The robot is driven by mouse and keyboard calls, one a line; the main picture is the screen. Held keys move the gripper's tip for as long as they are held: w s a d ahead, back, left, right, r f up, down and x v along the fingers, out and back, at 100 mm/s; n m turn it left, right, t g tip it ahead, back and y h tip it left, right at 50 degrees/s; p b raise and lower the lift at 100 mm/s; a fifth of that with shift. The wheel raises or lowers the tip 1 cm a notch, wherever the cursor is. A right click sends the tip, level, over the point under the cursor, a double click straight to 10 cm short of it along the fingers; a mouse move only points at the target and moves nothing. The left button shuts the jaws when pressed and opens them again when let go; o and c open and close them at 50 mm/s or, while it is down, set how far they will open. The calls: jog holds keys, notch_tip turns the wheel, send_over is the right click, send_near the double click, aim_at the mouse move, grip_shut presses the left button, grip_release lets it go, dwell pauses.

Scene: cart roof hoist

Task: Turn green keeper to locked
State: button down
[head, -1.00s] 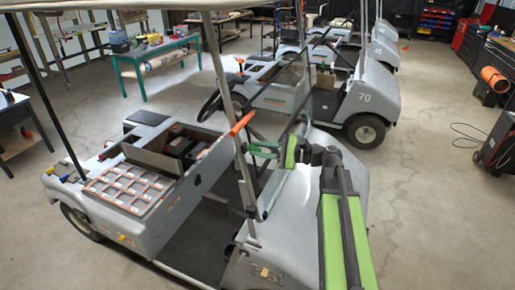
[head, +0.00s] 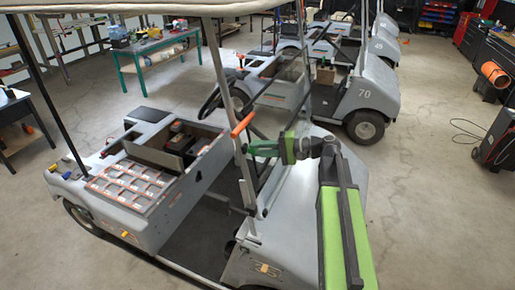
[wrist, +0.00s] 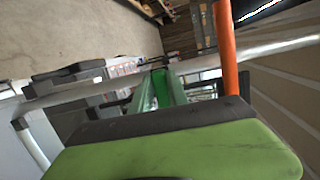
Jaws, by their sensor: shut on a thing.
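My gripper (head: 254,148) is at the front roof post of the nearest cart, just below the orange handle (head: 242,125). In the wrist view, my gripper (wrist: 160,78) has its two green fingers close together on the bright green keeper (wrist: 159,85), which shows as a narrow strip between them. The silver post (wrist: 95,88) crosses just beyond the fingertips. The fingers cover most of the keeper, and I cannot read its angle. The orange handle (wrist: 227,50) stands to the right of the fingers.
The nearest grey cart (head: 205,230) has an open bay and a tray of boxes (head: 130,183). Its roof edge (head: 120,8) hangs above the post. Another cart (head: 365,90) stands behind. Bare floor (head: 430,200) lies to the right.

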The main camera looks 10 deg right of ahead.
jog(key=shift+w+d+r, duration=0.1)
dwell(0.4)
jog(key=c, duration=1.3)
grip_release()
jog(key=p+v, duration=0.3)
jog(key=v, duration=1.4)
jog(key=shift+d+p, duration=0.15)
jog(key=shift+p, duration=0.15)
